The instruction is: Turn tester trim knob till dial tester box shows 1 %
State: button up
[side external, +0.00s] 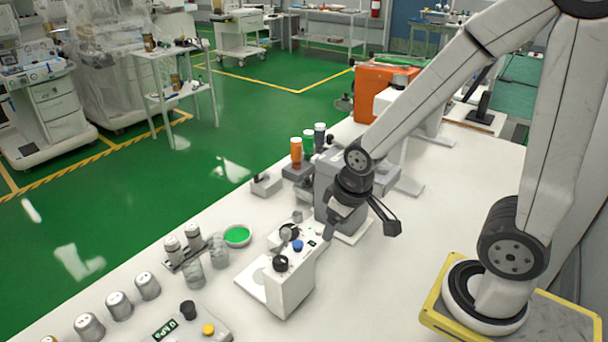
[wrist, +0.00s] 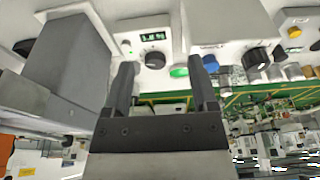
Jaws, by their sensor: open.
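The tester box (wrist: 132,32) is pale, with a small dark display (wrist: 153,37) in the wrist view. Its green figures look like 1.8 %, but the digit after the point is hard to read. The black trim knob (wrist: 155,60) sits below the display, in line with the gap between my fingertips. My gripper (wrist: 164,66) is open with nothing between its fingers. In the side view my gripper (side external: 360,226) hangs above the bench, right of the white box with dark knobs; the trim knob is hard to tell apart there.
A white box (side external: 290,287) with a black knob and a blue knob (side external: 297,245) stands close by. A grey block (wrist: 72,60) rises left of the tester in the wrist view. A green dish (side external: 237,236) and several metal canisters (side external: 148,286) lie left. The right bench is clear.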

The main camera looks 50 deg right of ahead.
jog(key=o, duration=0.3)
jog(key=shift+o, duration=0.2)
jog(key=shift+w+v, duration=0.6)
jog(key=shift+v, duration=2)
jog(key=w+d+m+g, duration=0.2)
jog(key=w+d+g, duration=0.1)
jog(key=w, duration=1.2)
jog(key=f, duration=0.8)
jog(key=shift+s+a+f, duration=0.2)
jog(key=shift+a, duration=0.05)
jog(key=shift+f, duration=3.9)
jog(key=shift+m, duration=0.3)
jog(key=c, duration=1.2)
